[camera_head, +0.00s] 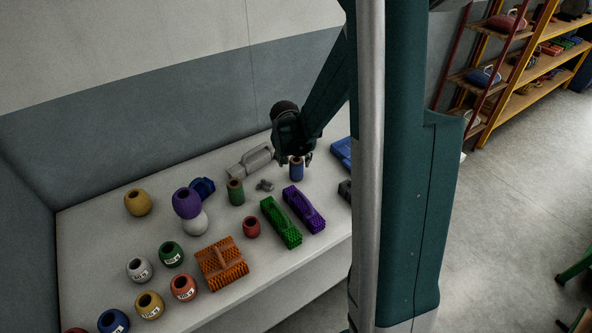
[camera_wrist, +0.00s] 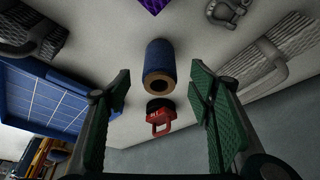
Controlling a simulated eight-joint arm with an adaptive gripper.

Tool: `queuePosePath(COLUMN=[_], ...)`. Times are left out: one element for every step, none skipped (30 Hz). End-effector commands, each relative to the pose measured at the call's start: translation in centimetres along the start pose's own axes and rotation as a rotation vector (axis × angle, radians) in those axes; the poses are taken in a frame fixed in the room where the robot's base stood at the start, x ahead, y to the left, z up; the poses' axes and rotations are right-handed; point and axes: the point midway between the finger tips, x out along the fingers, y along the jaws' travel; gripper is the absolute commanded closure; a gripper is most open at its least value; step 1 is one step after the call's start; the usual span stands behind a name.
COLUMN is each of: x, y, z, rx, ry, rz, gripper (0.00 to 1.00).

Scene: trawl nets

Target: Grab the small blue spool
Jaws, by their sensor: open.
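The small blue spool (camera_head: 297,170) stands on the white table, just below my gripper (camera_head: 293,160) in the head view. In the wrist view the spool (camera_wrist: 160,68) is a blue cylinder with a tan core end and a dark hole. My gripper (camera_wrist: 160,122) is open there, with one green ridged pad on each side. The spool appears between the fingers in the picture but beyond their tips, and no contact shows.
A small red and black object (camera_wrist: 159,117) lies close to the spool. A green spool (camera_head: 235,192), a grey tool (camera_head: 250,160), a small grey piece (camera_head: 265,185) and purple (camera_head: 304,209) and green (camera_head: 281,222) brushes stand around. A blue case (camera_head: 341,152) lies to the right.

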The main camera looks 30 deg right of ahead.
Motion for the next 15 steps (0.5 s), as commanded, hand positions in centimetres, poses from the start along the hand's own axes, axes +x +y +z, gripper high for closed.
queuePosePath(x=[0.35,0.46,0.57,0.61,0.64,0.65,0.65,0.64,0.63,0.63,0.63,0.63,0.63,0.66,0.72], y=[0.07,0.11,0.14,0.16,0.16,0.17,0.17,0.16,0.16,0.16,0.15,0.15,0.15,0.14,0.15], z=[-0.08,-0.1,-0.11,-0.11,-0.12,-0.12,-0.12,-0.11,-0.11,-0.11,-0.11,-0.11,-0.11,-0.11,-0.11], rx=[0.004,0.006,0.008,0.008,0.009,0.009,0.009,0.009,0.009,0.009,0.008,0.008,0.008,0.008,0.008], ry=[-0.001,-0.001,-0.001,-0.001,-0.001,-0.001,-0.001,-0.001,-0.001,-0.001,-0.001,-0.001,-0.001,-0.001,-0.001], rz=[0.003,0.004,0.005,0.005,0.005,0.005,0.005,0.005,0.005,0.005,0.005,0.005,0.005,0.005,0.005], gripper=[0.47,0.47,0.47,0.47,0.47,0.47,0.47,0.47,0.47,0.47,0.47,0.47,0.47,0.47,0.47])
